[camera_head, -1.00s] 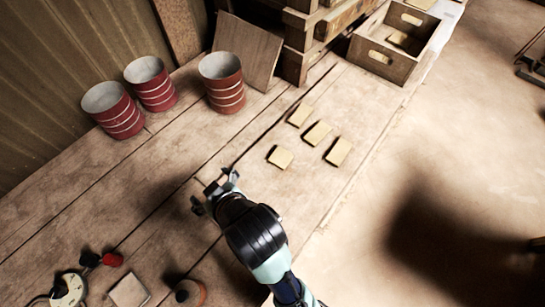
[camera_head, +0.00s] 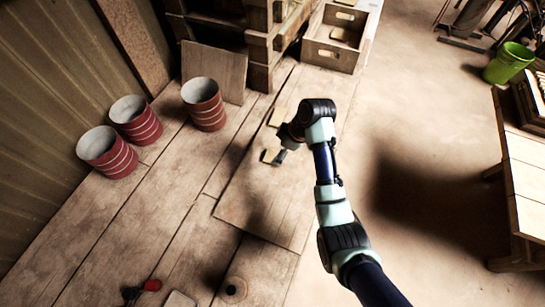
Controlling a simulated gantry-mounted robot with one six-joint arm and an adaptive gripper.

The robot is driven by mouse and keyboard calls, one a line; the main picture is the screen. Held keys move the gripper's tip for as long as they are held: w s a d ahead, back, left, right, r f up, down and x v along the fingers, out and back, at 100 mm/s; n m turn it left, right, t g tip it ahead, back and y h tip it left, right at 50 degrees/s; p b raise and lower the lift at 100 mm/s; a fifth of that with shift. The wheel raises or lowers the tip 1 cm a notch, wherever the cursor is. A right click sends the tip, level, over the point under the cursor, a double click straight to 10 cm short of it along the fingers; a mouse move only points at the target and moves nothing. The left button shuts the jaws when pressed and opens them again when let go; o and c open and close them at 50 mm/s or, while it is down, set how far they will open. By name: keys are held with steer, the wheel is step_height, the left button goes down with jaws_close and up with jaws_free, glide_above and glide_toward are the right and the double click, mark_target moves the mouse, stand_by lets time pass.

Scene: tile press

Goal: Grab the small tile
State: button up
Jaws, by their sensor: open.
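Small tan tiles lie on the wooden workbench. One tile (camera_head: 277,117) lies beyond my wrist, partly covered by it. Another tile (camera_head: 268,156) lies right at my gripper's fingers. My gripper (camera_head: 279,157) points down over this tile and is open; only part of its fingers shows. I cannot tell whether they touch the tile. Any other tiles on the bench there are hidden behind my arm.
A wooden crate (camera_head: 330,54) with a tile inside stands at the back, beside stacked pallets (camera_head: 262,45). Three red ribbed cans (camera_head: 204,104) stand to the left, near a leaning board (camera_head: 214,72). Bench space left of my gripper is clear.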

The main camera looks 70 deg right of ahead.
mark_target(273, 156)
steer(key=b+x, duration=0.1)
steer(key=x, duration=0.3)
steer(key=shift+f, duration=0.25)
steer(key=shift+c, duration=0.3)
steer(key=c, duration=1.2)
step_height(273, 156, up, 20)
steer(key=p, duration=0.9)
steer(key=shift+r, duration=0.1)
